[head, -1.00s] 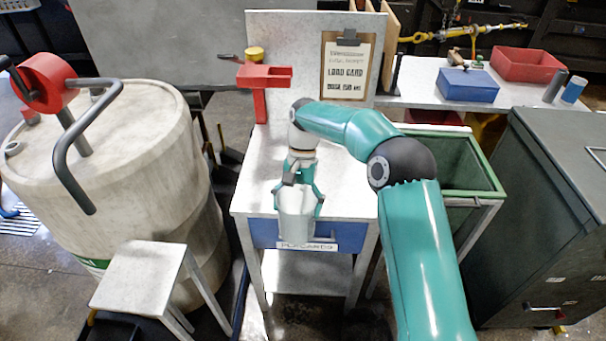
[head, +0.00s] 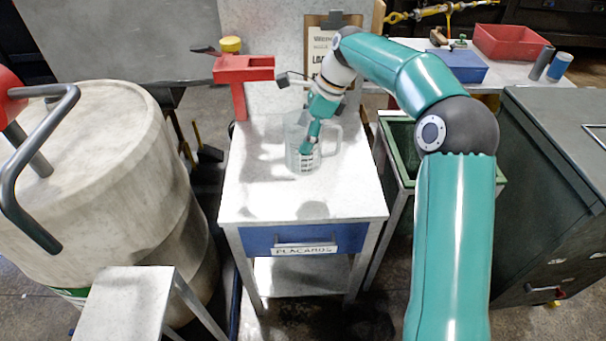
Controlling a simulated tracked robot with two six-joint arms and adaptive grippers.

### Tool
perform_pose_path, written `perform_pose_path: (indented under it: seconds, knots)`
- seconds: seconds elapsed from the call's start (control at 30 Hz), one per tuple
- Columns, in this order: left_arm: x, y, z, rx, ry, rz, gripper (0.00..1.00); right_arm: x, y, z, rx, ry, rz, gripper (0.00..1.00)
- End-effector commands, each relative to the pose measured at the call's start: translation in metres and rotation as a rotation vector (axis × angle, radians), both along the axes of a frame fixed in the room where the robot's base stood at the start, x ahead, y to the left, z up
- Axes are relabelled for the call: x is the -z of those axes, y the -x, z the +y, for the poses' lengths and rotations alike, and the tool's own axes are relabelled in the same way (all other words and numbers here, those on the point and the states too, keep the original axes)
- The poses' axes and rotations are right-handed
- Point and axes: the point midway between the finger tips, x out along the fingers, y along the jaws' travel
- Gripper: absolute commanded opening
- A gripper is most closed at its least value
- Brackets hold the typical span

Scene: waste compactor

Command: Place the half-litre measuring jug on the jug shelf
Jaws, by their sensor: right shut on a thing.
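The measuring jug (head: 301,163) is clear and whitish, with printed graduations and a handle on its right. It looks about upright over the white tabletop (head: 260,190). My right gripper (head: 314,132) comes down from above and is shut on the jug, with a teal finger reaching at its rim and wall. I cannot tell whether the jug's base touches the tabletop. Nothing in view is marked as the jug shelf; a white lower shelf (head: 290,275) lies under the table's drawer. My left gripper is not in view.
A red bracket (head: 240,85) stands at the table's back left. A blue drawer (head: 270,238) labelled PLACARDS is in front. A large pale drum (head: 120,170) and white stool (head: 125,305) are left; a green bin (head: 400,145) and dark cabinet (head: 550,200) are right. The tabletop's front is clear.

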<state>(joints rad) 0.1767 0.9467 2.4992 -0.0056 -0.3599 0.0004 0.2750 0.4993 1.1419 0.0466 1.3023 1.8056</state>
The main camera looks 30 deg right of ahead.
Motion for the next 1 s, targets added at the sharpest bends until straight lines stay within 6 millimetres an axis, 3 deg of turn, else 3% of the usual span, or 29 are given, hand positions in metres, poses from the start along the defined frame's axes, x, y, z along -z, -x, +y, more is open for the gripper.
perform_pose_path:
  seconds: [0.1,0.3,0.53,0.8,1.0]
  knots:
    - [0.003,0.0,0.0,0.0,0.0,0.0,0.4,0.035,0.001,0.001,-0.001,-0.001,0.006,0.47]
    - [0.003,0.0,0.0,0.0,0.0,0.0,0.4,0.072,0.001,0.001,-0.002,0.0,0.003,0.47]
    - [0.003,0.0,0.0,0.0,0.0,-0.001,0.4,0.088,0.0,0.001,-0.002,0.001,0.001,0.47]
    - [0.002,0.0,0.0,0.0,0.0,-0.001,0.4,0.123,0.0,0.001,-0.003,-0.001,0.001,0.47]
    - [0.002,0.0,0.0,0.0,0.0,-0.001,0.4,0.125,-0.001,0.002,-0.004,0.001,-0.001,0.47]
